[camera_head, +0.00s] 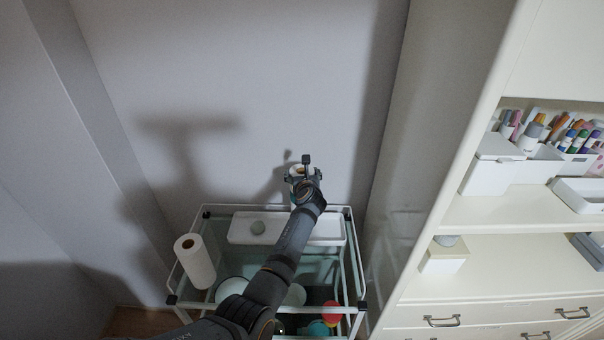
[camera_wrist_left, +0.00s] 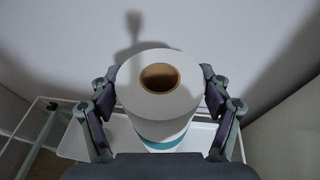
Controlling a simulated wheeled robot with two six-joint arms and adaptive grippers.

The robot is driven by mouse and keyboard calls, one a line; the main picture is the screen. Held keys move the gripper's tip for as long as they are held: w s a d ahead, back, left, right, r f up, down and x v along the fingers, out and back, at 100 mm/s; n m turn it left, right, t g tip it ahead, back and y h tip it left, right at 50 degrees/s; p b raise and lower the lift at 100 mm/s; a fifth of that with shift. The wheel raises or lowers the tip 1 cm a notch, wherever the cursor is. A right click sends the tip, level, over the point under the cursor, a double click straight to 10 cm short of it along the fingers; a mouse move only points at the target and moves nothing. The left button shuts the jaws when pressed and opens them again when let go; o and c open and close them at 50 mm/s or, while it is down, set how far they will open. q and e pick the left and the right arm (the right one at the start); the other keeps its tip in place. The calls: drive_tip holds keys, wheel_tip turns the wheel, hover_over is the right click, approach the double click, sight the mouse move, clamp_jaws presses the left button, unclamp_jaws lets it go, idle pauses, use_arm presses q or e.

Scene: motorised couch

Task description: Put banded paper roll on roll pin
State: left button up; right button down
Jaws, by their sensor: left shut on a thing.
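My left gripper (camera_head: 302,174) is shut on a white paper roll with a brown core (camera_head: 296,170), above the back of a cart near the wall. In the left wrist view the roll (camera_wrist_left: 150,108) stands upright between both fingers (camera_wrist_left: 162,98), with a teal band (camera_wrist_left: 165,144) around its lower part. A second white roll (camera_head: 196,264), with no band in sight, stands upright at the cart's left side. I cannot make out a roll pin in either view. My right gripper is not in view.
Bowls and coloured things show lower down, partly behind my arm. A cream shelf unit (camera_head: 470,275) with pens and boxes stands at the right.

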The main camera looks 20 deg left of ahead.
use_arm(q)
drive_tip(key=shift+f+b, duration=4.1)
drive_tip(key=shift+f, duration=1.35)
drive_tip(key=o, duration=1.7)
drive_tip(key=shift+r, duration=0.15)
wheel_tip(320, 180, up, 10)
drive_tip(key=shift+f, duration=0.2)
